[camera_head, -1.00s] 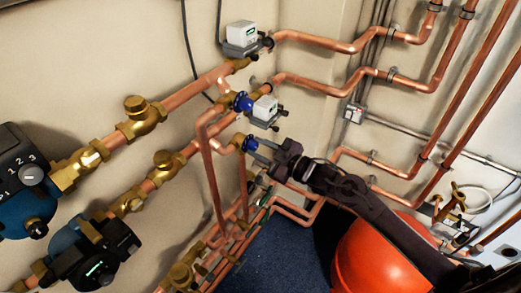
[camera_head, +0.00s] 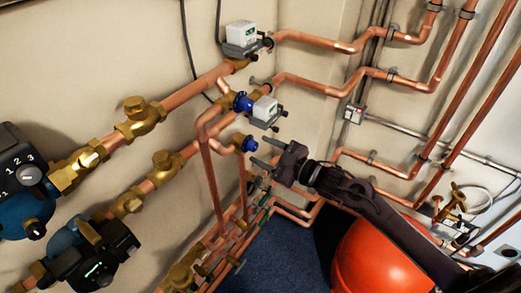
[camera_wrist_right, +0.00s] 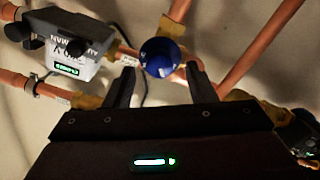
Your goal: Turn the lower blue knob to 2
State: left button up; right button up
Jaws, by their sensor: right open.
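The lower blue knob (camera_head: 250,144) sits on a brass valve at the end of a copper pipe, below the other blue part. My right gripper (camera_head: 259,151) is open just to the right of it, with its fingers pointing at it. In the right wrist view the round face of the knob (camera_wrist_right: 162,58) shows ahead of the gap between the two spread fingertips (camera_wrist_right: 161,70). The fingers look clear of the knob. The knob's scale is too small to read. My left gripper is not in view.
Another white box (camera_head: 241,34) is higher up. Copper pipes run close around. A red-orange vessel (camera_head: 376,258) stands beneath my right arm.

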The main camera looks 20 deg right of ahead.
jog(key=v, duration=0.6)
jog(key=shift+b, duration=0.35)
jog(key=s+d+f+m+g+h, duration=0.1)
jog(key=s+d+f+m+h, duration=0.2)
jog(key=f, duration=0.8)
jog(key=s+d+f+m+g+h, duration=0.1)
jog(key=s+d+f+m+h, duration=0.15)
jog(key=f, duration=0.85)
jog(key=s+d+f+m+g+h, duration=0.1)
jog(key=s+d+f+m+h, duration=0.2)
jog(key=f, duration=0.7)
jog(key=s+f+m+g+h, duration=0.2)
jog(key=s+f+g, duration=0.2)
jog(key=s+f, duration=0.9)
jog(key=s+a+f+g, duration=0.3)
jog(key=s+a+f, duration=0.1)
jog(key=s, duration=0.6)
jog(key=s+a+f+g, duration=0.3)
jog(key=s+f, duration=0.4)
jog(key=s, duration=0.4)
jog(key=shift+s+a, duration=0.35)
jog(key=shift+a, duration=0.2)
jog(key=shift+m+h, duration=0.25)
